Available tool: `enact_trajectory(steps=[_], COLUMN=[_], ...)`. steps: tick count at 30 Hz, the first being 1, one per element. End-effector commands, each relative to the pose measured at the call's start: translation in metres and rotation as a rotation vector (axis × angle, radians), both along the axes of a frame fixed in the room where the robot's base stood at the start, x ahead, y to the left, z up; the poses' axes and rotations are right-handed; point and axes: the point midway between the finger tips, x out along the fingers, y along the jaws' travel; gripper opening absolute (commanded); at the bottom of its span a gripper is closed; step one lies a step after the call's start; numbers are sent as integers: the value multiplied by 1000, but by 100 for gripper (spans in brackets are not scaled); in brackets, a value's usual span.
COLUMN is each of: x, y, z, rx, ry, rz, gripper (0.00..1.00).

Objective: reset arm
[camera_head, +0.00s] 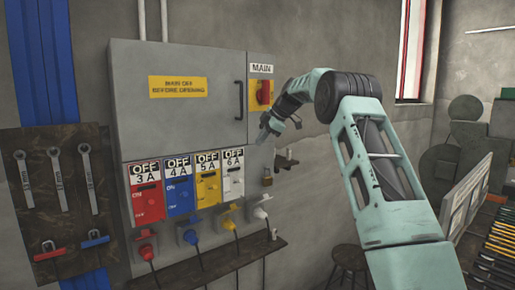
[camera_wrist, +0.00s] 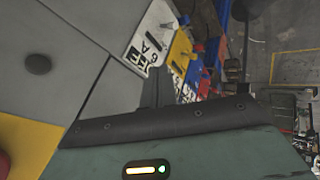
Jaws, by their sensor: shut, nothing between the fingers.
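My arm reaches in from the lower right in the head view. My gripper (camera_head: 264,137) is shut and empty, at the right edge of the grey electrical cabinet (camera_head: 180,85). It is just below the red MAIN switch (camera_head: 263,93) and beside the white 6 A breaker (camera_head: 233,175). I cannot tell whether it touches the cabinet. In the wrist view the white 6 A breaker (camera_wrist: 150,38) shows tilted, with the yellow and blue ones past it. The fingertips do not show clearly in the wrist view.
Below the cabinet are coloured plugs with cables and a narrow shelf (camera_head: 215,265). A wrench board (camera_head: 58,200) is at left. A stool (camera_head: 350,258) and rack of rods (camera_head: 495,250) are at right.

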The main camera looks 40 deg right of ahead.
Motion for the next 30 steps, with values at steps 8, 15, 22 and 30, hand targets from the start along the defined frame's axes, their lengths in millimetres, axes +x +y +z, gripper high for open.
enact_trajectory(steps=[8, 15, 22, 30], x=[-24, -36, -37, -21], y=[-18, -26, -26, 38], z=[36, 56, 58, 42], rx=[-4, -2, -2, 65], ry=[-3, -2, -1, 58], rz=[-5, -3, -2, -16], gripper=[0, 0, 0, 0])
